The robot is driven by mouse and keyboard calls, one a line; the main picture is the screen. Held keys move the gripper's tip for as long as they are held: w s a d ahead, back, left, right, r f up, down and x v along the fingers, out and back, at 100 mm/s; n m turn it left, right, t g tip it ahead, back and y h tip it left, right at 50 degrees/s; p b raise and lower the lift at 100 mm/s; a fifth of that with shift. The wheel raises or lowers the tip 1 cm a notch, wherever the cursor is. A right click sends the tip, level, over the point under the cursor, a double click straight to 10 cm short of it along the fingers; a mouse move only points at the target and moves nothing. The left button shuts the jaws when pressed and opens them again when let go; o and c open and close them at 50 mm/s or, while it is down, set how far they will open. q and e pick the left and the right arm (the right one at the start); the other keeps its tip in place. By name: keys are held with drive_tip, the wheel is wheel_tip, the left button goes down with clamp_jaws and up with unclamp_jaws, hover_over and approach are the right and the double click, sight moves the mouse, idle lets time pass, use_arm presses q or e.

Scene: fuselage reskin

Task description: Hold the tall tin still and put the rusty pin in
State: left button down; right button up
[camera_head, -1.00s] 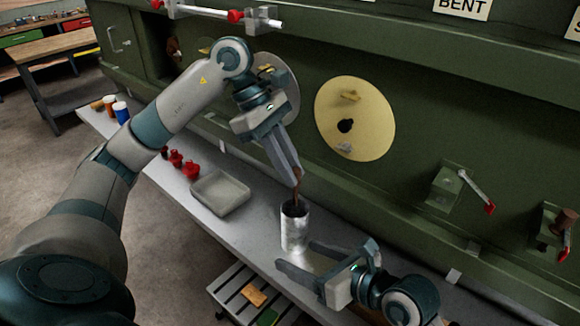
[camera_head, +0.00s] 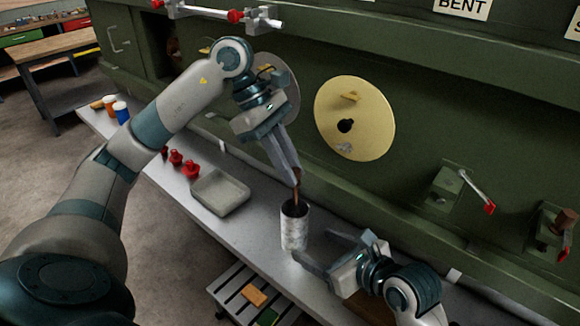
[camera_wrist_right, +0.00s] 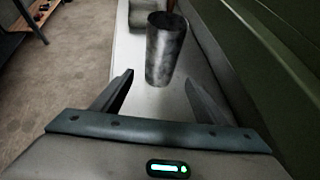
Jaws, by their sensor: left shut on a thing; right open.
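The tall tin (camera_head: 294,232), a mottled grey metal cylinder with an open top, stands upright on the pale shelf. It also shows in the right wrist view (camera_wrist_right: 165,52). My left gripper (camera_head: 297,170) is shut on the rusty pin (camera_head: 297,185), a thin brown rod pointing down over the tin's mouth. I cannot tell whether its lower end is inside the rim. My right gripper (camera_head: 315,247) is open and low beside the tin. In the wrist view the tin stands just beyond its fingertips (camera_wrist_right: 160,78), between their lines and not gripped.
A shallow grey tray (camera_head: 220,193) lies on the shelf (camera_head: 255,232) left of the tin, with red pieces (camera_head: 183,165) beyond it. A green panel wall with a yellow disc (camera_head: 370,115) and a red-tipped lever (camera_head: 478,190) rises behind. A slatted stool (camera_head: 235,290) stands in front.

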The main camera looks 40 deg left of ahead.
sight(303, 240)
drive_tip(key=shift+x, duration=4.4)
drive_tip(key=c, duration=0.8)
